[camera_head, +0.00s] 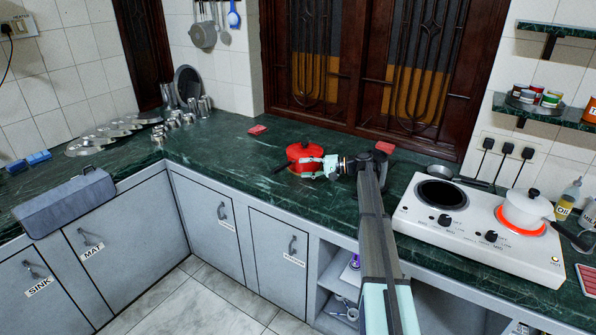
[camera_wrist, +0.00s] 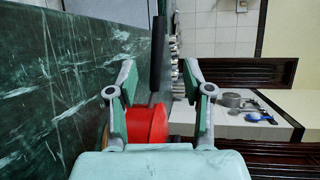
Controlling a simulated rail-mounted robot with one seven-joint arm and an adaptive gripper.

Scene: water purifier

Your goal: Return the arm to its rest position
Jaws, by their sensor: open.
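My gripper (camera_head: 304,169) is at the end of my outstretched arm, low over the green counter (camera_head: 240,165). Its fingers are apart in the wrist view (camera_wrist: 158,70). A red pot (camera_head: 305,151) with a lid and dark handle stands on the counter right at the fingers. In the wrist view the red pot (camera_wrist: 148,128) shows between and beyond the fingers, with its dark handle (camera_wrist: 157,50) pointing away. Whether a finger touches the pot I cannot tell.
A white stove (camera_head: 470,235) is right of my arm, with a white pot (camera_head: 527,208) on a glowing red burner. Metal plates and cups (camera_head: 185,110) stand in the back left corner. A wooden window (camera_head: 365,70) is behind. The counter left of the red pot is mostly clear.

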